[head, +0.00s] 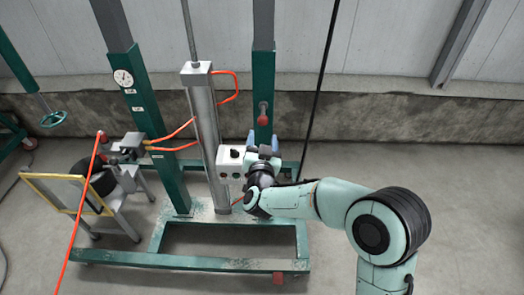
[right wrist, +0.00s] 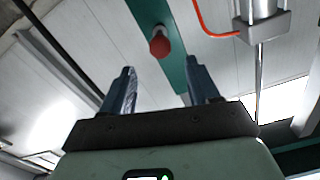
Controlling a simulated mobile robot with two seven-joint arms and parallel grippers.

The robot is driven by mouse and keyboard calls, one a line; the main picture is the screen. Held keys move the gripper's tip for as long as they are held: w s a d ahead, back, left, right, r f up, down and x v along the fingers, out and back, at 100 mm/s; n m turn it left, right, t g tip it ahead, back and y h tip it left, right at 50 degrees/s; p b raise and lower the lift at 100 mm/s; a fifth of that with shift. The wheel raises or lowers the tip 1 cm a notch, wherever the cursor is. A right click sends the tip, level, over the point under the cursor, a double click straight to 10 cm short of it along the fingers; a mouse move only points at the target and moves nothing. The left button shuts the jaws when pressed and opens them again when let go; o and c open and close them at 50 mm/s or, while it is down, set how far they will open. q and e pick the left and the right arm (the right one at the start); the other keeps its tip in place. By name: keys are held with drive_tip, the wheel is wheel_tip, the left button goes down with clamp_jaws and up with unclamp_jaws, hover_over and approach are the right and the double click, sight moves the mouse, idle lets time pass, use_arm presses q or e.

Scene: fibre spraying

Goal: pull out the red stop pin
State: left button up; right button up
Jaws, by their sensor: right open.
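The red stop pin (head: 263,120) sticks out of the right green post, with a round red head that points toward me. In the right wrist view the red head (right wrist: 160,46) shows ahead of the fingers, a little left of the middle between them. My right gripper (head: 263,138) is just below the pin in the head view. Its two blue-grey fingers are apart and empty, as the right wrist view also shows (right wrist: 160,82). The fingers do not touch the pin. My left gripper is not in view.
A grey cylinder (head: 203,130) with orange hoses stands left of the right post (head: 263,60). A white control box (head: 231,163) sits close to my right wrist. The green base frame (head: 190,262) lies below. A yellow-framed panel (head: 65,193) is at left. The floor at right is clear.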

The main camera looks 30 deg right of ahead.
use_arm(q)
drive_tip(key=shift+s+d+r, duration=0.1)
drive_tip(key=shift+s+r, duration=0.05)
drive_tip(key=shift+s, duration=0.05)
use_arm(e)
drive_tip(key=v, duration=0.5)
drive_tip(key=shift+f, duration=0.1)
